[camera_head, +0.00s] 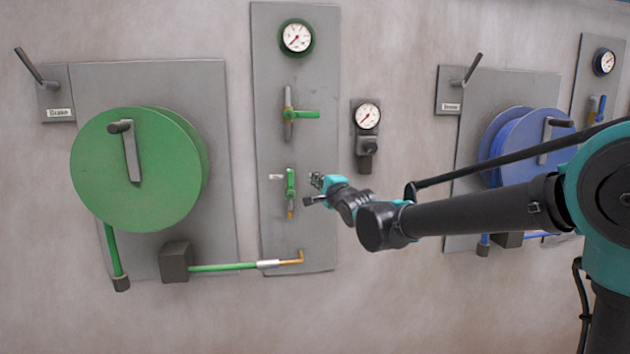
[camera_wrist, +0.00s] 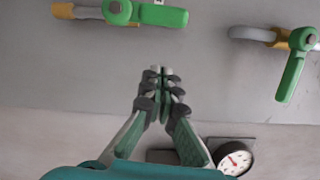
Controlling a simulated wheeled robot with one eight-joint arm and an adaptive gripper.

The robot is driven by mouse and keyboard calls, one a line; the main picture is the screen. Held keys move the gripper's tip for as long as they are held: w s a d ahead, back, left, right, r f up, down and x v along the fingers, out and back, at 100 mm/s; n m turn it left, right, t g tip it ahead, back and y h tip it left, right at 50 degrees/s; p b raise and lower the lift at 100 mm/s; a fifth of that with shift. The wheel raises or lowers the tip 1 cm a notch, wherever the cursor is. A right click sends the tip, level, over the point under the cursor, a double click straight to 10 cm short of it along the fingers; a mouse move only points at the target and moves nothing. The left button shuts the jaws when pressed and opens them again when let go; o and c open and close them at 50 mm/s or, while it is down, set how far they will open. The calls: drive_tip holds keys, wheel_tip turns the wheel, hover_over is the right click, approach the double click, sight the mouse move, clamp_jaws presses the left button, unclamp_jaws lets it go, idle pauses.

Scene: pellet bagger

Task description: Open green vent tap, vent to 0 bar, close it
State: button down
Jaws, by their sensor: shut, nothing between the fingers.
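The lower green tap (camera_head: 291,183), beside a small white label too small to read, is on the grey panel; I take it as the vent tap. Its handle stands upright, in line with its pipe; in the wrist view the handle (camera_wrist: 160,16) lies along the pipe at the top. The upper green tap (camera_head: 303,114) has its handle across its pipe (camera_wrist: 291,75). The green-rimmed gauge (camera_head: 297,37) has its needle towards the lower left; the value is too small to read. My gripper (camera_head: 316,181) is shut and empty, just right of the lower tap, apart from it (camera_wrist: 162,73).
A black gauge unit (camera_head: 367,116) is on the wall right of the panel, close above my wrist; its dial also shows in the wrist view (camera_wrist: 235,160). A green reel (camera_head: 137,170) is left, a blue reel (camera_head: 525,145) behind my arm. Wall below the panel is clear.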

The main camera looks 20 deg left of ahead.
drive_tip(key=v, duration=1)
drive_tip(key=d+f+n+g+h, duration=0.15)
drive_tip(key=d+f+h, duration=0.35)
drive_tip(key=d+f, duration=0.8)
drive_tip(key=d+f+n+g+h, duration=0.1)
drive_tip(key=d+f+n+h, duration=0.3)
drive_tip(key=d+f, duration=0.85)
drive_tip(key=s+d+f+n+g+h, duration=0.2)
drive_tip(key=s+d+f, duration=0.4)
drive_tip(key=s+d, duration=0.3)
drive_tip(key=s+d+f+n+g+h, duration=0.1)
drive_tip(key=s+d+f+g, duration=0.3)
drive_tip(key=s+d, duration=0.5)
wheel_tip(320, 180, down, 3)
drive_tip(key=shift+d+r+n+h, duration=0.1)
drive_tip(key=shift+d+n+h, duration=0.3)
drive_tip(key=shift+d+n, duration=0.65)
drive_tip(key=shift+s+d, duration=0.1)
drive_tip(key=shift+d, duration=0.05)
